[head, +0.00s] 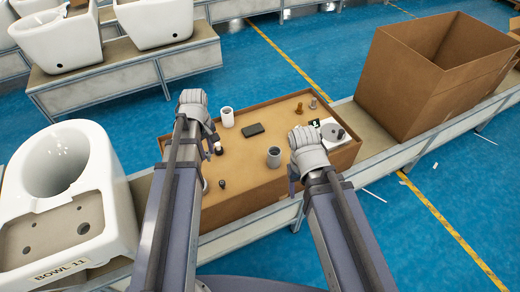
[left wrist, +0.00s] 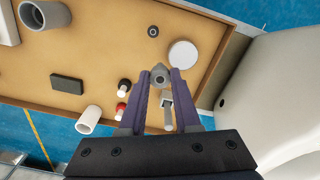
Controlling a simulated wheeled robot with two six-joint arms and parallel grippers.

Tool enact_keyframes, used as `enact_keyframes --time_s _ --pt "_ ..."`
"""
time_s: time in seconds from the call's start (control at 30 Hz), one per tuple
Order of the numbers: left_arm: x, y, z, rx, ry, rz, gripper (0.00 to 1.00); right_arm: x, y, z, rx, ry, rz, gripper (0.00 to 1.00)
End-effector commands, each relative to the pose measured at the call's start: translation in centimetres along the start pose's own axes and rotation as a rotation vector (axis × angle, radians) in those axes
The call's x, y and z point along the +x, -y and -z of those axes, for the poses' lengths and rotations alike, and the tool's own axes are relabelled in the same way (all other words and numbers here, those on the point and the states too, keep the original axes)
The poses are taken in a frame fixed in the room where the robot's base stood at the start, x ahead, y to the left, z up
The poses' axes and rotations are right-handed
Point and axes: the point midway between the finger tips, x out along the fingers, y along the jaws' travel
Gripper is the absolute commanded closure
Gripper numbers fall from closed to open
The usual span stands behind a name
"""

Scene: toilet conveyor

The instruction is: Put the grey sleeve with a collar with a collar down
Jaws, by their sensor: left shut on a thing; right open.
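My left gripper (left wrist: 161,80) is shut on the grey sleeve with a collar (left wrist: 160,74), a small grey part with a round end between the fingertips in the left wrist view. It is over the shallow cardboard tray (left wrist: 98,48); its height above the tray floor is hard to tell. In the head view my left gripper (head: 213,143) is over the tray's left part, and my arm hides the held sleeve. My right gripper (head: 292,183) is open near the tray's front right; its fingers are partly hidden by my wrist.
The tray holds a white tube (head: 227,117), black box (head: 253,130), larger grey cup (head: 273,157), brass part (head: 299,109), white disc (left wrist: 183,54), dark nut (left wrist: 151,30) and red-and-black part (left wrist: 121,109). A toilet bowl (head: 110,190) stands left, an open carton (head: 415,85) right.

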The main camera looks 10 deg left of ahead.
Motion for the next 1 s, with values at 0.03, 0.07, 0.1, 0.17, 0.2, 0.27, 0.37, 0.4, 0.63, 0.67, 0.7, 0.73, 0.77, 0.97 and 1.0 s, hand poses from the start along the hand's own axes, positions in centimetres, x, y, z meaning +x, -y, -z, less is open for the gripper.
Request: enact_keyframes --time_s 0.03,0.07,0.1,0.17,0.2,0.27,0.37,0.4,0.63,0.67,0.7,0.73,0.77,0.97,1.0 --pt "2.5 -1.9 -0.8 -0.026 0.0 0.0 1.0 2.5 0.2 0.1 0.0 0.0 0.0 0.39" --pt "3.2 -2.8 -1.4 -0.048 0.0 0.0 1.0 3.1 0.3 0.2 0.0 0.0 0.0 0.39" --pt "4.0 -3.9 -2.0 -0.077 0.0 0.0 1.0 3.9 0.4 0.2 0.0 0.0 0.0 0.39" --pt "5.0 -5.4 -3.1 -0.117 0.0 0.0 1.0 5.0 0.5 0.3 0.0 0.0 0.0 0.39" --pt "5.5 -6.2 -3.7 -0.143 0.0 0.0 1.0 5.5 0.5 0.3 0.0 0.0 0.0 0.39" --pt "6.2 -7.2 -4.5 -0.174 0.0 0.0 1.0 6.2 0.6 0.4 0.0 0.0 0.0 0.39" --pt "6.9 -8.3 -5.4 -0.211 0.0 0.0 1.0 6.8 0.7 0.4 0.0 0.0 0.0 0.39" --pt "7.0 -8.6 -5.7 -0.221 0.0 0.0 1.0 6.9 0.7 0.4 0.0 0.0 0.0 0.39" --pt "7.1 -8.8 -6.0 -0.236 0.0 0.0 1.0 7.1 0.7 0.4 0.0 0.0 0.0 0.39" --pt "7.3 -8.8 -6.0 -0.235 0.0 0.0 1.0 7.3 0.7 0.4 0.0 0.0 0.0 0.39" --pt "7.6 -8.8 -6.0 -0.235 0.0 0.0 1.0 7.6 0.7 0.5 0.0 0.0 0.0 0.39" --pt "7.9 -8.8 -6.0 -0.235 0.0 0.0 1.0 7.9 0.8 0.5 0.0 0.0 0.0 0.39" --pt "8.2 -8.8 -6.0 -0.235 0.0 0.0 1.0 8.2 0.8 0.5 0.0 0.0 0.0 0.39" --pt "11.3 -8.8 -6.0 -0.234 0.0 0.0 1.0 11.2 1.1 0.7 0.0 0.0 0.0 0.39" --pt "11.9 -8.8 -6.0 -0.234 0.0 0.0 1.0 11.9 1.1 0.7 0.0 0.0 0.0 0.39"
